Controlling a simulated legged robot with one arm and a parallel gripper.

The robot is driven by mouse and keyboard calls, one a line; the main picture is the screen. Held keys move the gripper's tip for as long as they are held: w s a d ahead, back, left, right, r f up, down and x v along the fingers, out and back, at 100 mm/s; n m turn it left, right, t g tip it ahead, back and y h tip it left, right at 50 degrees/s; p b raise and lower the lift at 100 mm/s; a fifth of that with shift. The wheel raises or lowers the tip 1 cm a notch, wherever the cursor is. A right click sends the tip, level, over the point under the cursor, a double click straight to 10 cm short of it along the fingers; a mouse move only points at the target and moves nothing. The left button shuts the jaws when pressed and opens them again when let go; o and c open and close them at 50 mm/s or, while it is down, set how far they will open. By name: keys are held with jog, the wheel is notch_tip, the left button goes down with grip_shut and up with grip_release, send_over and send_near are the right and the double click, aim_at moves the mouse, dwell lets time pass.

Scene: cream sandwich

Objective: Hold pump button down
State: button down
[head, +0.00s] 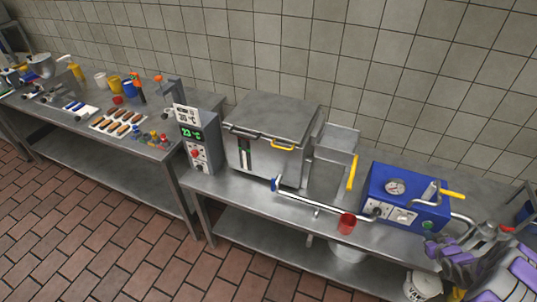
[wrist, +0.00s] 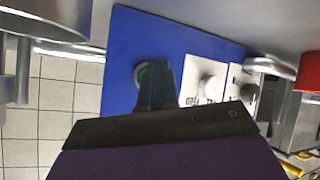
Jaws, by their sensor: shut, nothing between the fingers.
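The blue pump box (head: 405,188) stands on the right part of the steel table in the head view, with a round gauge on top. Its green button (head: 429,225) is at the right end of the front panel. In the wrist view the blue panel (wrist: 117,55) fills the middle, and the green button (wrist: 142,73) shows partly behind my gripper (wrist: 155,68). My gripper is shut and empty, its dark fingertips right in front of the button and covering part of it. I cannot tell whether they touch or press it.
A steel vat (head: 270,135) is further left. White buckets (head: 422,286) sit below. Yellow handles (head: 452,194) stick out near the box.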

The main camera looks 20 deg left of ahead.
jog(key=shift+s+d+b, duration=0.15)
jog(key=shift+s+b, duration=0.2)
jog(key=shift+s, duration=2.1)
notch_tip(320, 180, up, 13)
jog(key=s+m+g+h, duration=0.1)
jog(key=m+g+h, duration=0.1)
jog(key=g+h, duration=0.1)
jog(key=s+a+r+m+g+h, duration=0.2)
jog(key=s+a+r, duration=0.1)
jog(key=s+r, duration=0.6)
jog(key=s+a+r+m+g, duration=0.1)
jog(key=s+a+r, duration=0.3)
jog(key=s, duration=0.8)
jog(key=s+a+r+m+g+y, duration=0.1)
jog(key=s+a+r+g, duration=0.3)
jog(key=s, duration=0.9)
jog(key=s+a+r+m+g+y+b, duration=0.1)
jog(key=s+a+r+g, duration=0.1)
jog(key=s+a+r, duration=0.3)
jog(key=s+a, duration=0.3)
jog(key=s, duration=0.4)
jog(key=shift+s+a, duration=0.35)
jog(key=shift+a, duration=0.05)
jog(key=shift+r, duration=0.1)
